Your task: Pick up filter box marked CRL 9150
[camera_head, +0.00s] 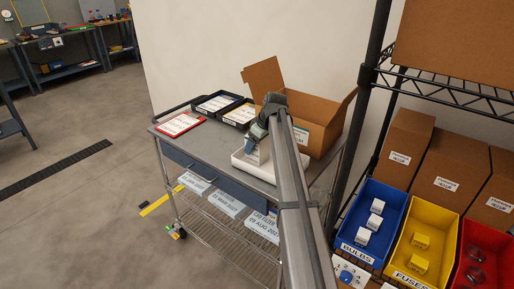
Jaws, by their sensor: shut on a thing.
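My gripper (256,140) is over the right part of the grey cart top (205,145). It is shut on a small pale box (263,153), just above or inside a white shallow tray (241,163); I cannot tell whether the box touches the tray. My own arm hides part of the box and tray. Any marking on the box is too small to read, so CRL 9150 cannot be made out.
An open cardboard box (318,112) stands behind the tray. Two black bins (216,104) and a red-edged sheet (180,124) lie at the cart's back left. Dated boxes (226,203) fill the wire shelf below. A rack with blue (372,222), yellow and red bins stands right.

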